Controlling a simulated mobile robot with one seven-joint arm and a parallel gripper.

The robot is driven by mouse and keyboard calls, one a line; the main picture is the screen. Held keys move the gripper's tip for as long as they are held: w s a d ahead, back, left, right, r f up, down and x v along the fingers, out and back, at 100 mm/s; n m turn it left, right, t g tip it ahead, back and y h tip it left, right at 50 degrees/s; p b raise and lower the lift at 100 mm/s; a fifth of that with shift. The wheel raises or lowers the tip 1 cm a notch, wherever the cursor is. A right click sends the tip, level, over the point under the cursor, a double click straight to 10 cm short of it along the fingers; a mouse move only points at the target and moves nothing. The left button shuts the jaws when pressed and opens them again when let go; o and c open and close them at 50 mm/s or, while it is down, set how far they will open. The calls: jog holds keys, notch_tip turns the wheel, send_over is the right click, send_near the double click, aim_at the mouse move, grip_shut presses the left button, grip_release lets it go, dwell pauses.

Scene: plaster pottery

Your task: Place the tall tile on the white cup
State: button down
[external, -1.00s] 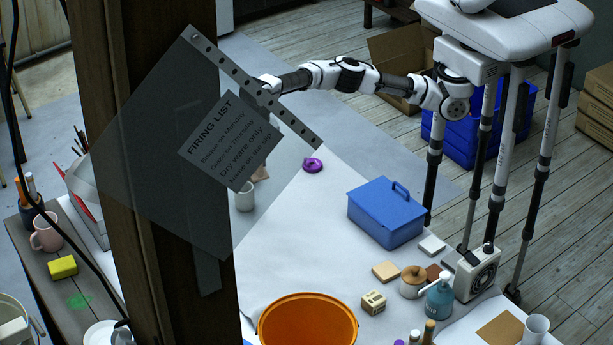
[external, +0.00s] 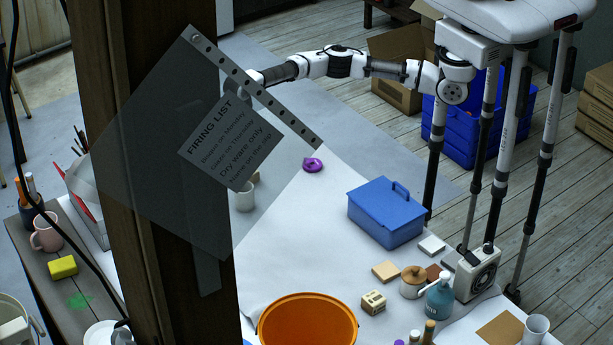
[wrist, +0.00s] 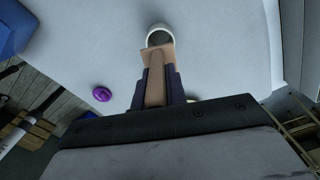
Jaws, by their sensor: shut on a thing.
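The white cup (external: 245,199) stands upright on the pale cloth, seen through the dark see-through sheet in the external view. In the wrist view the cup (wrist: 158,33) is just beyond the fingertips, its rim partly overlapped by the tile. The tall tile (wrist: 155,87) is tan and held between the dark fingers of my gripper (wrist: 157,78). In the external view only a small tan patch shows near the cup, probably the tile (external: 255,177). My gripper is mostly hidden there behind the sheet and its sign. Whether the tile touches the cup cannot be told.
The see-through sheet with the firing list (external: 225,140) hangs by a dark post (external: 160,200) at left. A purple ring-like object (external: 313,165), a blue box (external: 386,215) and an orange basin (external: 307,322) are on the cloth. Small tiles and pots stand at right.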

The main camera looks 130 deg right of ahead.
jog(key=shift+f+p, duration=0.8)
jog(key=shift+f, duration=3)
jog(key=shift+f, duration=0.1)
jog(key=c, duration=1.4)
grip_release()
jog(key=shift+c, duration=0.2)
notch_tip(320, 180, up, 12)
jog(key=b, duration=0.3)
jog(key=shift+b, duration=0.3)
